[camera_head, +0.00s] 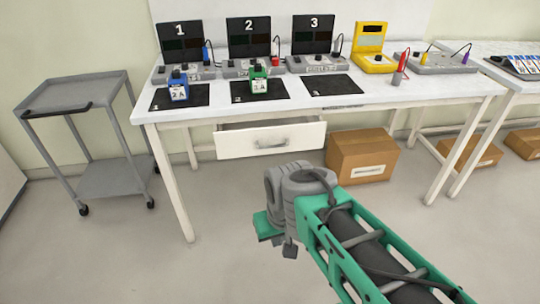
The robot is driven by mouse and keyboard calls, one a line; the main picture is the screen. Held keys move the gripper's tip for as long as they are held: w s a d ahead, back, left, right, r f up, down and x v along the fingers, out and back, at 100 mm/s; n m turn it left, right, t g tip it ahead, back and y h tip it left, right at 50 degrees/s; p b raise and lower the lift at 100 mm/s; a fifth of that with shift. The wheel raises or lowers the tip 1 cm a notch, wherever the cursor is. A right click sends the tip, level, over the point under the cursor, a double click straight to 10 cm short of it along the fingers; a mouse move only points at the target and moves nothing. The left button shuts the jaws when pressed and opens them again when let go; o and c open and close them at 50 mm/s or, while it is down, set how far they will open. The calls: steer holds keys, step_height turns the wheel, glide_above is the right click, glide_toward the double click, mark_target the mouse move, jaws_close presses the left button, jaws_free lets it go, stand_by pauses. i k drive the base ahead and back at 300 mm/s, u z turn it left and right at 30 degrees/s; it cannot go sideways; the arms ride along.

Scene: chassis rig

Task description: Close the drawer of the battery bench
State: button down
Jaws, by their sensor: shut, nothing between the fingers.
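The battery bench (410,95) is a white table along the back wall. Its white drawer (240,146) hangs under the top, left of centre, and is pulled out, with a strip of its inside showing above the front panel. A grey handle (271,143) is on the drawer front. My gripper (290,249), at the end of my green and grey arm, is low in front of the bench, nearer than the drawer and below it in the picture. It is shut and empty, apart from the drawer. Its fingertips are small and partly hidden by my wrist.
A grey cart (88,178) stands left of the bench. A cardboard box (362,156) sits on the floor right of the drawer. A blue battery (178,91) and a green battery (259,87) stand on black mats on the top. The floor before the drawer is otherwise clear.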

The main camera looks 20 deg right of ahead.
mark_target(265, 137)
steer(key=u, duration=0.6)
steer(key=i, duration=1.1)
steer(key=z, duration=0.35)
